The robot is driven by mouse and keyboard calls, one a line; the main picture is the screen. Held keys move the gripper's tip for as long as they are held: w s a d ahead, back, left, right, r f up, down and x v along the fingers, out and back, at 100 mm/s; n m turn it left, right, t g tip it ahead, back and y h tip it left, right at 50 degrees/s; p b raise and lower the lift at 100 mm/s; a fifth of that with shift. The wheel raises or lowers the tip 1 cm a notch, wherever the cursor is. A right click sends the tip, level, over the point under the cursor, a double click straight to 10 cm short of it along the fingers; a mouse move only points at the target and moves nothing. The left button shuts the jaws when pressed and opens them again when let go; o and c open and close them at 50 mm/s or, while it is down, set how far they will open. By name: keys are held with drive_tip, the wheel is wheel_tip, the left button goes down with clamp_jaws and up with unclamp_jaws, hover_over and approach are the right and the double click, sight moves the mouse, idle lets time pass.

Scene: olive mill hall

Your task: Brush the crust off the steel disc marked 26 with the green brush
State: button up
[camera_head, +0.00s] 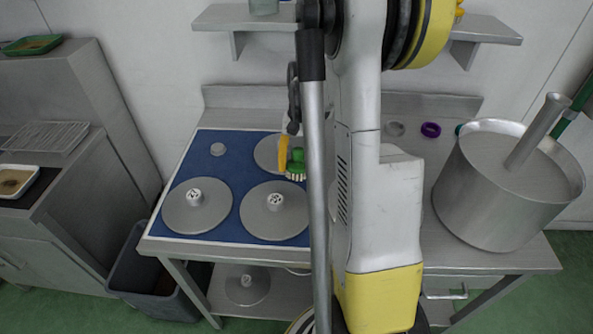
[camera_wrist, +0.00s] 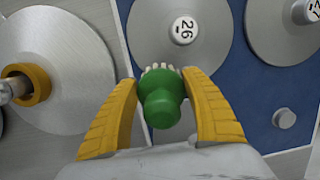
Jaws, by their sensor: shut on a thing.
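The steel disc marked 26 (camera_wrist: 150,38) lies flat at the top of the wrist view, with its number on a white central hub. The green brush (camera_wrist: 161,104) with pale bristles is between the yellow fingers of my gripper (camera_wrist: 165,108), which is shut on it. The brush also shows in the head view (camera_head: 296,164), low over the discs. The bristles overlap the near edge of disc 26 in the wrist view; I cannot tell whether they touch it. In the head view the hub marks are too small to read, and my arm hides part of the bench.
Other steel discs lie on the blue mat (camera_head: 236,171), one at the front left (camera_head: 185,216). A disc with a yellow ring (camera_wrist: 75,95) lies left of the mat in the wrist view. A large steel pot (camera_head: 480,205) stands on the bench at right. A dark bin (camera_head: 140,285) is below left.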

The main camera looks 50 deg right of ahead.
sight(299, 150)
drive_tip(key=shift+r, duration=0.3)
drive_tip(key=shift+d+r, duration=0.1)
drive_tip(key=p+v, duration=0.2)
drive_tip(key=v, duration=0.1)
drive_tip(key=shift+d, duration=0.1)
idle(0.5)
